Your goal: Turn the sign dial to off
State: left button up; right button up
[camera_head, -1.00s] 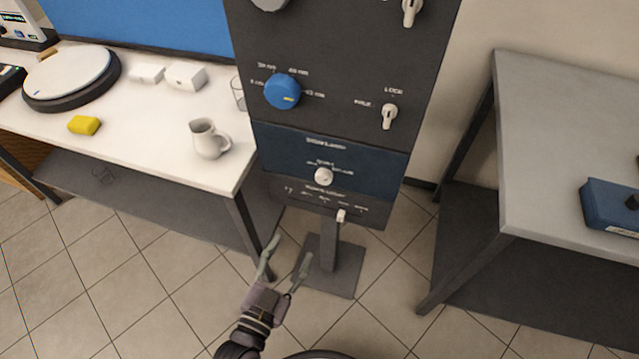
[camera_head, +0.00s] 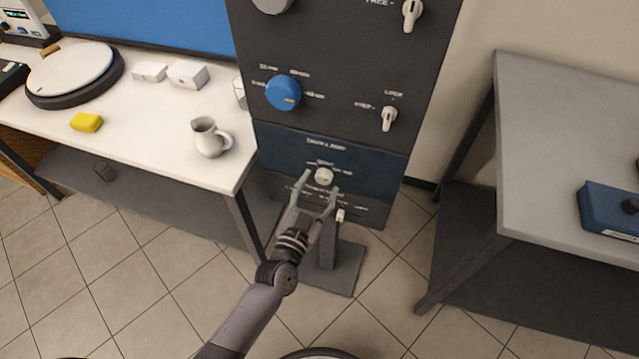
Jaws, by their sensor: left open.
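A dark panel (camera_head: 345,60) on a stand carries several dials and switches. A small white knob (camera_head: 324,176) sits on its blue lower section, with small labels around it too blurred to read, so I cannot tell for sure which dial is the sign dial. My right gripper is not in view.
A small white switch (camera_head: 341,215) is low on the panel, close to my gripper. More switches (camera_head: 388,118) sit above. A white table (camera_head: 140,128) with a jug (camera_head: 208,138) stands left, and a grey table (camera_head: 570,130) with a blue box (camera_head: 610,212) right.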

pick_arm(q)
jog(key=shift+w+d, duration=0.25)
jog(key=shift+w, duration=0.35)
jog(key=shift+c, duration=0.4)
jog(key=c, duration=1.1)
